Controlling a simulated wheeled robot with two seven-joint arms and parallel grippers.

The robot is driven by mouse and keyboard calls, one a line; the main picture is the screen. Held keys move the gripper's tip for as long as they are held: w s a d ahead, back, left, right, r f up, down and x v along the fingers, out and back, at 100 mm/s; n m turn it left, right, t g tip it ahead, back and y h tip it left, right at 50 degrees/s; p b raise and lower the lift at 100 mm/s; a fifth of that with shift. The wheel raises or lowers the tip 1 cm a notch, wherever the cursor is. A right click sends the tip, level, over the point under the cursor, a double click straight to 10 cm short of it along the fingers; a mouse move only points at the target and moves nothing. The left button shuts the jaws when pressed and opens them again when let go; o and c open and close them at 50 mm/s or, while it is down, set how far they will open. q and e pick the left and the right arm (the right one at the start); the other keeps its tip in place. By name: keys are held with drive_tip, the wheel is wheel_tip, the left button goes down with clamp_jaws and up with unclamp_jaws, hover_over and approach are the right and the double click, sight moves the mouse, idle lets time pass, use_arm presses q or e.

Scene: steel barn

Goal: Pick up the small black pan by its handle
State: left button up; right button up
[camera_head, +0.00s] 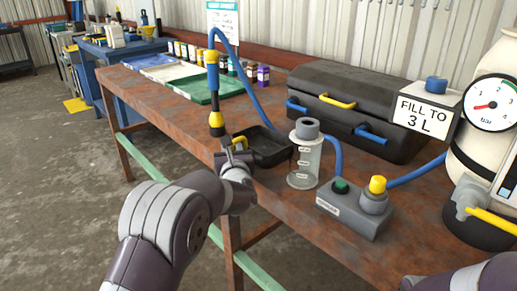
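The small black pan (271,148) sits near the front edge of the rusty brown bench, left of the clear measuring cylinder. A yellow piece (240,141), which looks like its handle, shows at its left side, over the bench's front edge. My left gripper (235,149) is right at this yellow piece, with its fingers small and partly hidden. I cannot tell whether they are closed on it. My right arm (468,277) shows only as a link at the bottom right; its gripper is out of view.
A blue, yellow and black wand (213,95) on a blue hose stands upright just above my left gripper. The clear cylinder (304,160) and a grey box with knobs (354,208) stand right of the pan. A black case (355,108) lies behind. A green tray (208,88) lies farther left.

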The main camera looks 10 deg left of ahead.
use_arm(q)
clamp_jaws()
